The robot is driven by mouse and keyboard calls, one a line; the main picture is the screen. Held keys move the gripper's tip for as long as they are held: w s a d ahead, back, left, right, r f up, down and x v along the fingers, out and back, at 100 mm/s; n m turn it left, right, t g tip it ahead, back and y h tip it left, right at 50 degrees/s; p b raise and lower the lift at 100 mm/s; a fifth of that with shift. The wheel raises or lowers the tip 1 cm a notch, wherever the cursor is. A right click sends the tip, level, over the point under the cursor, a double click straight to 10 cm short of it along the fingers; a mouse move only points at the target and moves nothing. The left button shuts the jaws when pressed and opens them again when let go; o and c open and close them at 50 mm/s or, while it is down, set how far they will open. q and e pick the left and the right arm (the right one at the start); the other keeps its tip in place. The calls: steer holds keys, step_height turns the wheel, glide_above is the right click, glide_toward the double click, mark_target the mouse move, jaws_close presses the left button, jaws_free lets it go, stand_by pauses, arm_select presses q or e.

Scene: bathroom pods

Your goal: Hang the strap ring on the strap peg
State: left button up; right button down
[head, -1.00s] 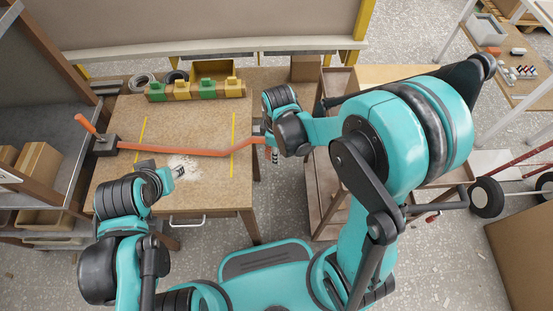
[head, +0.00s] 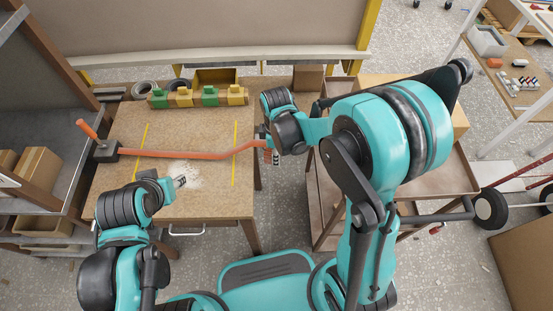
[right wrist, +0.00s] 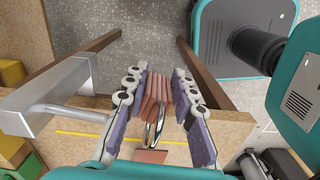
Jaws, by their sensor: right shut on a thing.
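An orange strap (head: 185,155) runs across the wooden table from a dark buckle block with an orange handle (head: 105,150) to my right gripper (head: 268,142), just past the table's right edge. In the right wrist view, my right gripper (right wrist: 163,120) has its purple pads on either side of the orange strap end (right wrist: 156,88) and the shiny metal strap ring (right wrist: 154,130). A silver bracket with a rod, seemingly the strap peg (right wrist: 68,112), stands to the left of the fingers, apart from the ring. My left gripper (head: 178,181) is over the table's front; its opening is unclear.
A row of green and yellow blocks (head: 198,97) and black rings (head: 143,88) lie at the table's back. A brown cart (head: 330,205) stands right of the table, under my right arm. Shelving (head: 45,130) stands at the left.

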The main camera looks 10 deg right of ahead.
steer(key=w+d+f+b, duration=0.1)
steer(key=w, duration=0.5)
steer(key=shift+w+d+f, duration=0.15)
stand_by(0.5)
stand_by(0.6)
steer(key=c, duration=1.2)
jaws_free()
steer(key=shift+o, duration=0.2)
